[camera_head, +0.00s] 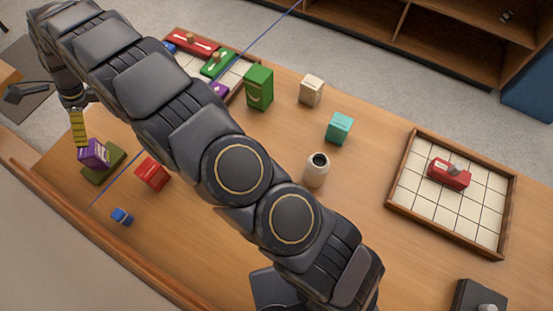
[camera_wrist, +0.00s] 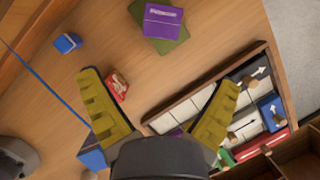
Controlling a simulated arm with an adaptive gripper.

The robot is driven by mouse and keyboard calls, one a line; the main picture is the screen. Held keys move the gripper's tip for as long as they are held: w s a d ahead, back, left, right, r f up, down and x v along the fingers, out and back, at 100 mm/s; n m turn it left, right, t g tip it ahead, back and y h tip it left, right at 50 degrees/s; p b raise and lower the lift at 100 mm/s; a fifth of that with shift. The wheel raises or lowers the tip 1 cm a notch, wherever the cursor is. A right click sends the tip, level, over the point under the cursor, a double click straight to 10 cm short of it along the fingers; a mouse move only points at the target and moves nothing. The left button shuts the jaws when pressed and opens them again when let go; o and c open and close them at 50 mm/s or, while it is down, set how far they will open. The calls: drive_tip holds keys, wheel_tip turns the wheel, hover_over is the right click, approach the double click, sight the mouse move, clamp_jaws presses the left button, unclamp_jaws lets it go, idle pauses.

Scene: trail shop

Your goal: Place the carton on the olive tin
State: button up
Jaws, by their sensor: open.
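The purple carton (camera_head: 94,153) sits on the low, flat olive tin (camera_head: 103,170) at the left end of the table. In the wrist view the carton (camera_wrist: 163,22) covers much of the tin (camera_wrist: 172,45), whose green edge shows around it. My gripper (camera_head: 78,128) is beside and above the carton in the head view, with one yellow finger showing. In the wrist view my gripper (camera_wrist: 160,78) has its two yellow fingers wide apart, with nothing between them. The carton lies beyond the fingertips, apart from them.
A red box (camera_head: 152,175) and a small blue block (camera_head: 122,216) stand near the tin. A framed tray (camera_head: 240,66) with sliding blocks lies at the back. A green box (camera_head: 259,88), cream box (camera_head: 311,91), teal box (camera_head: 339,129) and pale jar (camera_head: 317,172) stand mid-table.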

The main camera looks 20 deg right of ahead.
drive_tip(key=s+d+r+n+h, duration=0.1)
drive_tip(key=s+d+r+n, duration=0.25)
drive_tip(key=d, duration=0.35)
drive_tip(key=s+d+r+n, duration=0.2)
drive_tip(key=d+r, duration=0.3)
drive_tip(key=d, duration=0.3)
drive_tip(key=s+d+r+n+h, duration=0.1)
drive_tip(key=s+d+r+n, duration=0.25)
drive_tip(key=d, duration=0.35)
drive_tip(key=s+d+r+n+g+h, duration=0.1)
drive_tip(key=s+d+n, duration=0.3)
drive_tip(key=s+d, duration=0.4)
drive_tip(key=s+d+n+h, duration=0.1)
drive_tip(key=s+d+n, duration=0.3)
drive_tip(key=s+d, duration=0.5)
drive_tip(key=s, duration=0.5)
drive_tip(key=shift+s+d+r+g, duration=0.3)
drive_tip(key=shift+r+g, duration=0.1)
